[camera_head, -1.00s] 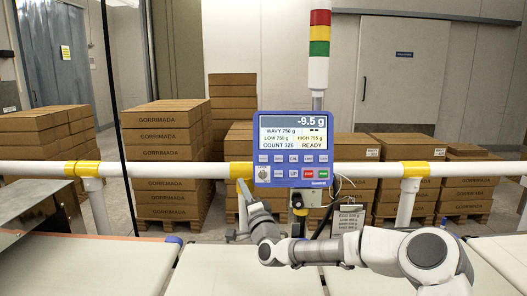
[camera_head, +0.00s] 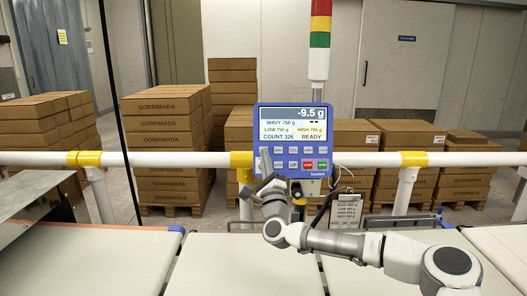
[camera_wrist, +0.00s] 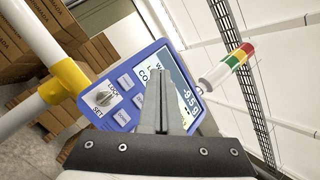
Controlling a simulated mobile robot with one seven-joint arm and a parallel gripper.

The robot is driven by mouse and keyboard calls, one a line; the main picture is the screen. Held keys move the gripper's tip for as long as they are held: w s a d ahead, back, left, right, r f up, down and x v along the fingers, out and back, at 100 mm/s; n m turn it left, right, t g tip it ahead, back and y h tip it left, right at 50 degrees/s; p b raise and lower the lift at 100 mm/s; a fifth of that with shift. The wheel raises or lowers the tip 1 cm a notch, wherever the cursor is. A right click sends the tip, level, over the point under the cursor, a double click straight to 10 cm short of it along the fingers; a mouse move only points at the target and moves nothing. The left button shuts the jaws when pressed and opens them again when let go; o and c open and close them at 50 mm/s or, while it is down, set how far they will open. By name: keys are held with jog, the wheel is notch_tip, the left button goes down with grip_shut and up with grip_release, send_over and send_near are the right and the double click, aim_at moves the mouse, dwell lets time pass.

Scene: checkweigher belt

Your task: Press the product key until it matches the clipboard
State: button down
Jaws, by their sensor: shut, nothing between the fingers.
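The blue indicator panel (camera_head: 292,168) is mounted on the rail. Its screen (camera_head: 293,125) reads -9.5 g, WAVY 750 g, LOW 750 g, COUNT 326 and READY; the HIGH value looks like 795 g. Rows of keys lie below it. My gripper (camera_head: 265,155) is shut and empty, its tips in front of the panel's left keys, hiding some; contact cannot be told. In the wrist view the closed fingers (camera_wrist: 164,78) cover part of the screen, beside a LOCK/SET key switch (camera_wrist: 106,97). The clipboard (camera_head: 347,210) hangs below right, its lines too small to read.
A white rail (camera_head: 200,159) with yellow joints runs across behind the pale belts (camera_head: 90,255). A red, yellow and green signal tower (camera_head: 320,40) rises above the panel. Stacked brown cartons (camera_head: 165,140) stand behind the rail.

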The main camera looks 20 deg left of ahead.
send_near(263, 144)
notch_tip(263, 144, up, 3)
jog(key=w+b, duration=0.1)
jog(key=w+a+b, duration=0.1)
jog(key=shift+w+a+r+b, duration=0.1)
jog(key=shift+w+a+b, duration=0.1)
jog(key=shift+w+b, duration=0.2)
jog(key=shift+w+a+f+b, duration=0.1)
jog(key=shift+w+f+b, duration=0.1)
jog(key=shift+b, duration=0.45)
dwell(1.4)
jog(key=shift+w+r, duration=0.1)
jog(key=shift+w, duration=0.05)
jog(key=shift+w+a+b, duration=0.15)
jog(key=shift+w+b, duration=0.25)
jog(key=shift+b, duration=0.45)
dwell(0.6)
jog(key=shift+s, duration=0.2)
jog(key=shift+s+d+r+b, duration=0.1)
jog(key=shift+s+d+b, duration=0.15)
jog(key=shift+s+b, duration=0.25)
